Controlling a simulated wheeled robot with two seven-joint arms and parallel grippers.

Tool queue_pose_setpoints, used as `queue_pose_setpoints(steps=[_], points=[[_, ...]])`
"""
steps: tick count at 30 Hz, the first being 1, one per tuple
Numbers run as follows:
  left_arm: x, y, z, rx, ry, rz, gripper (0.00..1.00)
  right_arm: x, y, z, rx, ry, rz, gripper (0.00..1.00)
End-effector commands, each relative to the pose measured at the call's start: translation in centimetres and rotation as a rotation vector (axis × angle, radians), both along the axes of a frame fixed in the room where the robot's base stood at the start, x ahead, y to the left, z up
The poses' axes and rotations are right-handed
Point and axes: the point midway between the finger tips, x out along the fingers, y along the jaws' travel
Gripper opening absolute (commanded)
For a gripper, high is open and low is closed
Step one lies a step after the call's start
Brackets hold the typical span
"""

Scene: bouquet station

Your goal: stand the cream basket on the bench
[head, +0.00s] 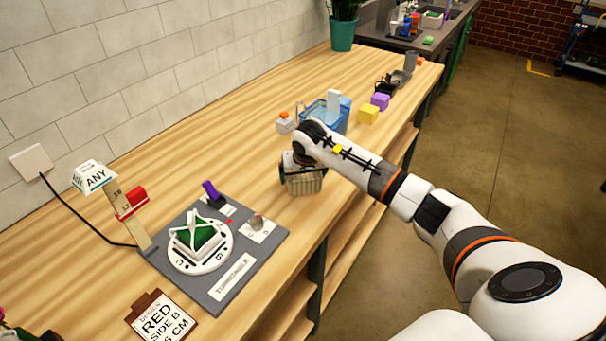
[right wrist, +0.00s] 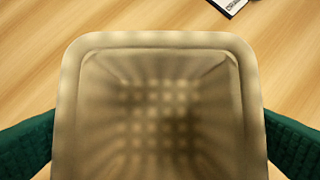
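The cream basket (head: 306,183) is at the bench's front side, right of the turntable board in the head view. My right gripper (head: 300,165) is over it, pointing down. In the right wrist view the basket (right wrist: 160,110) is seen from above, open and empty. The green finger pads lie against its two opposite sides, just below the rim, and appear closed on it. Whether its base touches the wooden bench (head: 160,120) is hard to tell. My left gripper is out of view.
A grey turntable board (head: 262,262) with a green-and-white item lies left of the basket. A sign card (head: 162,318) is at the near edge. Bare wood lies left of the basket.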

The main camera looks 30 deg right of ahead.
Motion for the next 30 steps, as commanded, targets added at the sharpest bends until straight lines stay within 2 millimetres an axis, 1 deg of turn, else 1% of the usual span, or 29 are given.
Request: queue_pose_setpoints(steps=[7,10,11,14,21,24,27,30], points=[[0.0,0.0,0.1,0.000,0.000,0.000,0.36,0.0,0.0,0.1,0.000,0.000,0.000,1.00],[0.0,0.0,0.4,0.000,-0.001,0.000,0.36,0.0,0.0,0.6,0.001,0.000,0.000,1.00],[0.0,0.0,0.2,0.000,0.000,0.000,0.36,-0.1,0.0,0.8,-0.001,-0.002,0.000,1.00],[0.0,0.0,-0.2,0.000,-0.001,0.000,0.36,-0.6,0.2,2.2,-0.002,-0.004,0.001,1.00],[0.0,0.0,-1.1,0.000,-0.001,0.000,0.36,-2.5,1.0,7.1,-0.002,-0.006,0.002,1.00],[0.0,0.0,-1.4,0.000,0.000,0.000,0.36,-3.2,1.3,8.8,-0.003,-0.003,0.001,1.00],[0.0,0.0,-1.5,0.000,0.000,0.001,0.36,-3.7,1.5,10.1,0.000,-0.002,0.000,1.00],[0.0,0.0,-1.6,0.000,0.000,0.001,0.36,-4.0,1.6,11.0,-0.001,-0.001,0.000,1.00]])
